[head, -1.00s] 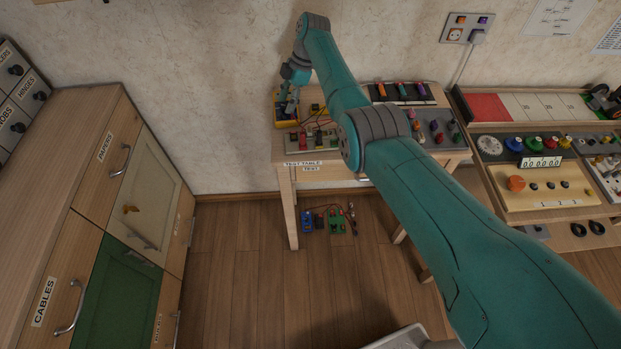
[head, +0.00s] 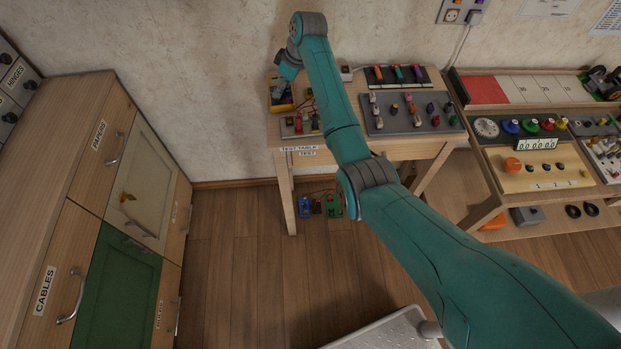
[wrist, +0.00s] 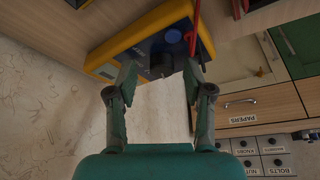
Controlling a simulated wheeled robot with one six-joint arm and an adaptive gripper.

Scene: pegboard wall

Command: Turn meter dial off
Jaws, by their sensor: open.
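The yellow meter (head: 280,107) sits at the left end of the test table, against the wall. In the wrist view the meter (wrist: 150,32) is tilted across the top, with a dark face and a dark dial (wrist: 161,64) near its lower part. My gripper (wrist: 160,76) is open, with one finger on each side of the dial. I cannot tell whether the fingers touch it. In the head view my gripper (head: 281,90) is over the meter and hides most of its face. The dial's pointer setting is not readable.
A red lead (wrist: 194,28) runs by the right finger. Small boards (head: 300,126) lie in front of the meter, and a grey panel of knobs (head: 412,112) is to the right. The drawer cabinet (head: 110,200) stands at left, with clear floor between.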

